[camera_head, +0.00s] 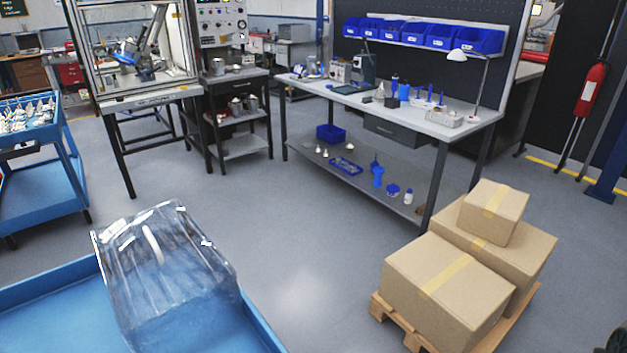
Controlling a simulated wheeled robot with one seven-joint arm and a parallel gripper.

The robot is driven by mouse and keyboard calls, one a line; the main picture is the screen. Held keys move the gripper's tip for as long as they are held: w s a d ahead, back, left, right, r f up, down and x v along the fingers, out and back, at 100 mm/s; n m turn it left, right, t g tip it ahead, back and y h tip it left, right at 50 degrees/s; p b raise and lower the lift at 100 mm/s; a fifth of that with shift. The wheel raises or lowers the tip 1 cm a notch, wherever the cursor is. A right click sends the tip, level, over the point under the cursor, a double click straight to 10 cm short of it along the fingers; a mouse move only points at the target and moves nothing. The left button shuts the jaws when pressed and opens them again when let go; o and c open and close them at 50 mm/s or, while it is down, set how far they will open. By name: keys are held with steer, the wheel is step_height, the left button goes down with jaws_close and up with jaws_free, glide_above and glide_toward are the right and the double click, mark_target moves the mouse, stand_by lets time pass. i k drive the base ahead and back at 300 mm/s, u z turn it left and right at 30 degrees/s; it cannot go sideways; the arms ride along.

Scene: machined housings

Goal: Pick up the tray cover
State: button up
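The tray cover (170,275) is a clear, see-through box-shaped cover with a pale curved handle or highlight on its top. It is at the lower left of the head view. It overlaps the blue tray or cart top (45,310) and its right rim; I cannot tell exactly how it rests there. Blue shows through its lower part. My gripper is not in view.
Stacked cardboard boxes (445,280) stand on a wooden pallet (390,325) at the lower right. A workbench (440,130) with tools and a machine enclosure (140,50) stand behind. A blue trolley (35,185) is at the left. The middle floor is clear.

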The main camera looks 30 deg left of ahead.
mark_target(170, 289)
steer(key=u, duration=0.25)
steer(key=i, duration=1.45)
steer(key=u, duration=1.45)
steer(key=i, duration=0.85)
steer(key=u, duration=1)
steer(key=i, duration=0.25)
steer(key=u, duration=0.15)
